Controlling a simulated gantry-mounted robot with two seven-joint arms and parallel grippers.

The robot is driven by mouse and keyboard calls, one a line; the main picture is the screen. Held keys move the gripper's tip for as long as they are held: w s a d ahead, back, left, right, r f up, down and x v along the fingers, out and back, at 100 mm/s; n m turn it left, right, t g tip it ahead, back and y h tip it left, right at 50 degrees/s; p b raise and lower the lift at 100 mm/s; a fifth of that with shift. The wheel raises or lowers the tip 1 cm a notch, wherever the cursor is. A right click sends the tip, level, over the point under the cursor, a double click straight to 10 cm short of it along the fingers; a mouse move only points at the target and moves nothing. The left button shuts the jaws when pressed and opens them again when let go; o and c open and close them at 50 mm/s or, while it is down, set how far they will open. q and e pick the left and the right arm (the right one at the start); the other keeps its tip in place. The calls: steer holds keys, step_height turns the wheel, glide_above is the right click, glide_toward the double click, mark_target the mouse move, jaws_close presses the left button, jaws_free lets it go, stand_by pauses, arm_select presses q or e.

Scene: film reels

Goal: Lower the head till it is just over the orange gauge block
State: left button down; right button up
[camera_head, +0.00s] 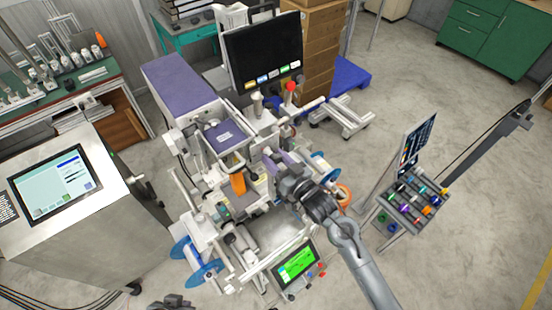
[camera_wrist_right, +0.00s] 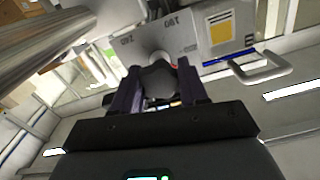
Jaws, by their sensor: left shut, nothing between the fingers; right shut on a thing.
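The orange gauge block (camera_head: 238,184) stands near the middle of the machine in the head view, below the front handle of a purple-topped unit (camera_head: 222,134). I cannot clearly tell which part is the head or how wide its gap to the block is. My right gripper (camera_head: 276,161), with purple fingers, is right of the block at the machine's side. In the right wrist view it is shut on a dark grey knob (camera_wrist_right: 158,80) in front of a marked metal plate (camera_wrist_right: 190,42). My left gripper (camera_head: 171,302) is partly visible at the bottom edge, shut and empty, away from the machine.
A black monitor (camera_head: 264,52) rises behind the machine. Blue reels (camera_head: 196,260) and a green-screened panel (camera_head: 295,263) are at its front. A touchscreen cabinet (camera_head: 110,222) stands left, and a trolley of coloured parts (camera_head: 412,205) right. Open floor lies beyond the trolley.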

steer(key=shift+a+r+n, duration=0.1)
steer(key=shift+r+n, duration=0.35)
steer(key=shift+n, duration=0.25)
steer(key=shift+r, duration=0.15)
steer(key=o, duration=1)
steer(key=shift+o, duration=0.2)
steer(key=shift+f, duration=0.25)
steer(key=shift+s+f, duration=0.1)
